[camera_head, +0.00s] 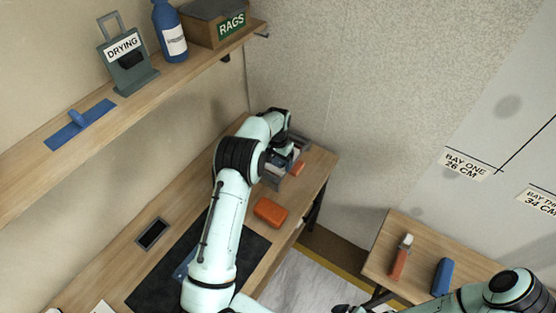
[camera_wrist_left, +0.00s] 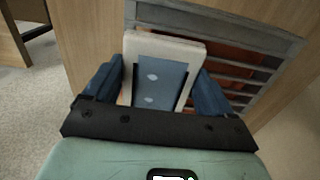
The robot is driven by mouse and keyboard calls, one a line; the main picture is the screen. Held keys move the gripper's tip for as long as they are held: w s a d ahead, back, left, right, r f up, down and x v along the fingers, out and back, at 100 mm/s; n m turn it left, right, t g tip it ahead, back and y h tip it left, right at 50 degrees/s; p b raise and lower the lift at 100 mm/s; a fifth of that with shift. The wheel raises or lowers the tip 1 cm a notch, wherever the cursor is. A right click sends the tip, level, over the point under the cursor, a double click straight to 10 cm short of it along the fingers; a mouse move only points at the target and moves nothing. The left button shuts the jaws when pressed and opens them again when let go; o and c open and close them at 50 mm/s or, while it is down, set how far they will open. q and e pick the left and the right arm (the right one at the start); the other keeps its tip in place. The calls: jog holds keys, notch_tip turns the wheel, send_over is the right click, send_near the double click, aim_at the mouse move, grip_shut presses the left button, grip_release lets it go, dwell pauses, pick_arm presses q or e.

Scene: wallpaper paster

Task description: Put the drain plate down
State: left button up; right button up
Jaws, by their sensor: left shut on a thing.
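In the left wrist view, a pale flat plate with a blue-grey face and two light spots (camera_wrist_left: 165,76), seemingly the drain plate, sits between the blue fingers of my left gripper (camera_wrist_left: 157,80). The gripper is shut on it. Behind and beside it is a grey slatted tray (camera_wrist_left: 215,18) with orange-brown showing between the slats. Whether plate and tray touch is unclear. In the head view, my left gripper (camera_head: 283,158) is at the far end of the workbench, over the grey tray (camera_head: 296,178). My right gripper (camera_head: 352,308) barely shows at the bottom edge.
An orange block (camera_head: 270,212) lies on the wooden workbench (camera_head: 316,170), beside a dark mat (camera_head: 253,262). A shelf (camera_head: 130,105) above holds a DRYING stand (camera_head: 125,60), blue bottle (camera_head: 169,30) and RAGS box (camera_head: 213,25). A side table (camera_head: 385,248) stands right.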

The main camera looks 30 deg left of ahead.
aim_at(278, 162)
pick_arm(q)
jog(key=o, duration=1)
jog(key=shift+f, duration=0.15)
notch_tip(278, 162, up, 12)
jog(key=shift+r, duration=0.2)
jog(key=shift+f, duration=0.1)
